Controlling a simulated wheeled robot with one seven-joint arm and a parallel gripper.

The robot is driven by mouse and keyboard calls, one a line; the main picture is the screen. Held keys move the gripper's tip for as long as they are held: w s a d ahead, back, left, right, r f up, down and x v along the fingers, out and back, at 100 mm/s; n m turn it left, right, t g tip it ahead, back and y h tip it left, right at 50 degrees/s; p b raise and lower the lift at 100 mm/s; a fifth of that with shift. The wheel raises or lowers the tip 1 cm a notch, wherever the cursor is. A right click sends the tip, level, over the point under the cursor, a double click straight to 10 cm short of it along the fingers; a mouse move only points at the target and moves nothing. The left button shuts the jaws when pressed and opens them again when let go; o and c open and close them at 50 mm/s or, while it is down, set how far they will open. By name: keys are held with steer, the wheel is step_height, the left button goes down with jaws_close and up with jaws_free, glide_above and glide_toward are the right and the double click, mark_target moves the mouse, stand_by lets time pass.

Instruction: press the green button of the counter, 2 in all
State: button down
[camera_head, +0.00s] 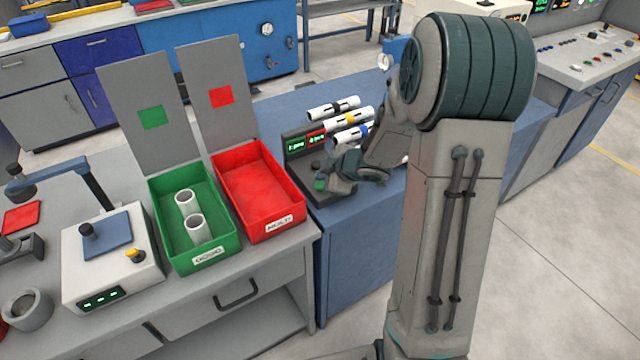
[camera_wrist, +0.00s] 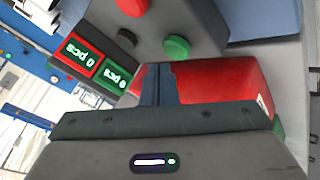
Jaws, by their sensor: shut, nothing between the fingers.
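The counter (camera_head: 294,165) is a dark box with a green and a red display, standing on the blue bench right of the red bin. Its green button (camera_head: 320,184) shows beside my gripper (camera_head: 335,178). In the wrist view the green button (camera_wrist: 177,47) is just beyond and slightly right of my shut, empty fingertips (camera_wrist: 158,66). A small gap shows in the picture; whether they touch I cannot tell. The counter's red button (camera_wrist: 132,6) is at the top edge. The green display (camera_wrist: 116,78) and red display (camera_wrist: 81,54) both appear to read 0 pcs.
Several white pipes with coloured bands (camera_head: 345,120) lie behind the counter. The red bin (camera_head: 262,190) is empty. A white device (camera_head: 110,250) stands farther left.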

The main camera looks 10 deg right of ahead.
steer(key=shift+f, duration=0.4)
steer(key=shift+f+b, duration=0.45)
steer(key=shift+b, duration=0.05)
stand_by(0.4)
stand_by(0.4)
steer(key=shift+r+p, duration=0.9)
steer(key=shift+p, duration=0.1)
step_height(320, 180, up, 5)
steer(key=p, duration=0.5)
stand_by(2.1)
